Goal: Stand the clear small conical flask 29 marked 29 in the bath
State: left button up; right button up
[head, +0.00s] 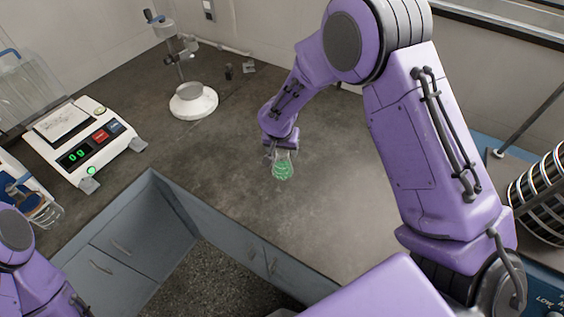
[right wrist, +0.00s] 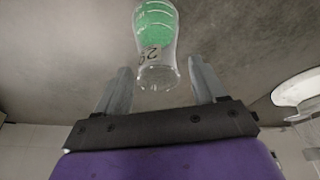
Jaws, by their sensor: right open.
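The clear small conical flask (head: 283,168) with green contents stands on the dark bench, near the middle of the head view. In the right wrist view the flask (right wrist: 154,48) shows its mark, which reads 29. My right gripper (head: 281,149) is at the flask's top. In the right wrist view its open fingers (right wrist: 158,68) lie on either side of the flask's mouth end, with gaps visible on both sides. My left arm shows at the lower left, but its gripper is out of view. I cannot identify the bath with certainty.
A balance (head: 85,140) reading 0 g stands at the left. A stand with a white round base (head: 193,103) is at the back. A clear vessel (head: 28,90) is at the far left. A striped drum (head: 545,195) is at the right. Bench around the flask is clear.

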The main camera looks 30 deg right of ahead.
jog(key=shift+d+f, duration=0.15)
jog(key=shift+f, duration=0.35)
jog(key=c, duration=1.2)
grip_shut()
jog(key=shift+w+r, duration=0.1)
jog(key=shift+r, duration=0.05)
